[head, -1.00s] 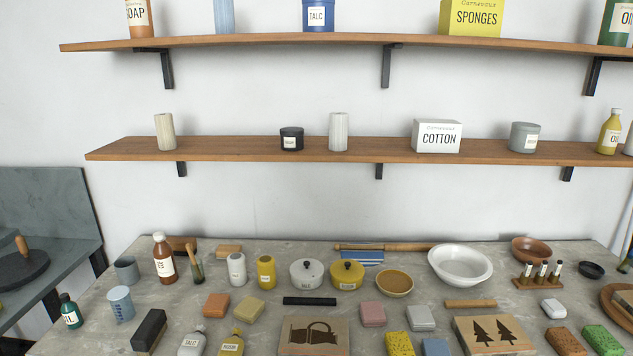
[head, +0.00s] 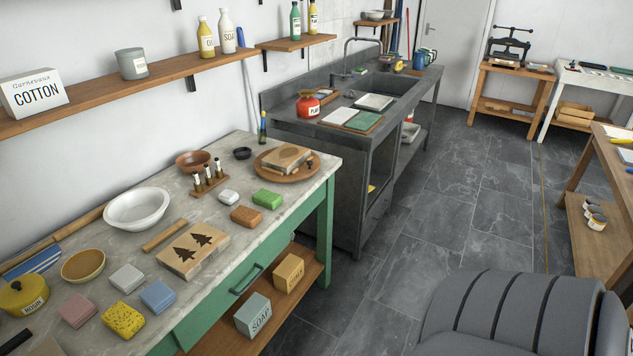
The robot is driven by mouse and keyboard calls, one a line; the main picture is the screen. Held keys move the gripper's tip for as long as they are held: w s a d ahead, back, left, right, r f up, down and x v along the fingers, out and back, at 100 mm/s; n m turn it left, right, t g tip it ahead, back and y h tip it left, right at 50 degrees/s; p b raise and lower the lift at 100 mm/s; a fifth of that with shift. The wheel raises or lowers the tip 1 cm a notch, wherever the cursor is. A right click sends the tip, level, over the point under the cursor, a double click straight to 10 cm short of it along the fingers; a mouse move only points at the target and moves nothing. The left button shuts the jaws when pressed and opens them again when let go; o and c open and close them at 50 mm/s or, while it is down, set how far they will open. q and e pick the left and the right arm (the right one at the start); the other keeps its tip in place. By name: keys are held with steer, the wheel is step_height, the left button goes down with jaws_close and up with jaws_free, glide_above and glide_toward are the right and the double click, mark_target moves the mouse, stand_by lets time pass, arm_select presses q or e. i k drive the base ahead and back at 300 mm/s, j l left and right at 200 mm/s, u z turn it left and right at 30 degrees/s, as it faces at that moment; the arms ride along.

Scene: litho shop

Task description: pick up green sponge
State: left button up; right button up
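A bright green sponge (head: 267,199) lies flat on the stone-topped table (head: 233,256), near its right front corner in the head view. Nothing covers the green sponge. Neither of my grippers shows in the head view.
The printing block with trees (head: 193,249), a small white block (head: 229,197) and a rack of small bottles (head: 208,178) stand nearby. A dark sink unit (head: 335,150) adjoins the table's right end. Grey tiled floor (head: 420,215) lies open in front of the sink unit.

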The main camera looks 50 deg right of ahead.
mark_target(270, 200)
steer(key=z, duration=1.15)
